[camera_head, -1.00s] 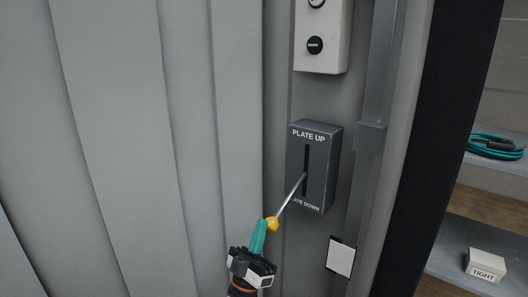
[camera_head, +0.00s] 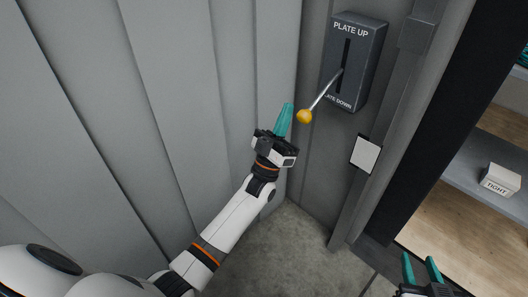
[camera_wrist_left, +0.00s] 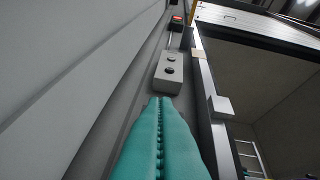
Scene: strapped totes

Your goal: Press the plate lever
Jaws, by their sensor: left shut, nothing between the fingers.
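The plate lever is a metal rod with a yellow ball knob (camera_head: 304,116). It sticks out and down to the left from the slot of a dark grey box (camera_head: 368,62) marked PLATE UP at the top and, partly hidden by the rod, PLATE DOWN at the bottom. My left gripper (camera_head: 288,106) has teal fingers, shut and empty, pointing up just left of the knob with a small gap in the picture. Its fingers (camera_wrist_left: 160,102) fill the lower middle of the left wrist view, where I cannot make out the lever. My right gripper (camera_head: 420,262) is open and empty at the lower right.
A grey ribbed wall (camera_head: 150,110) stands left of the lever. A white card (camera_head: 366,154) hangs below the box beside a metal post. Shelves at the right hold a block marked TIGHT (camera_head: 499,181). A two-button control box (camera_wrist_left: 170,72) is ahead in the left wrist view.

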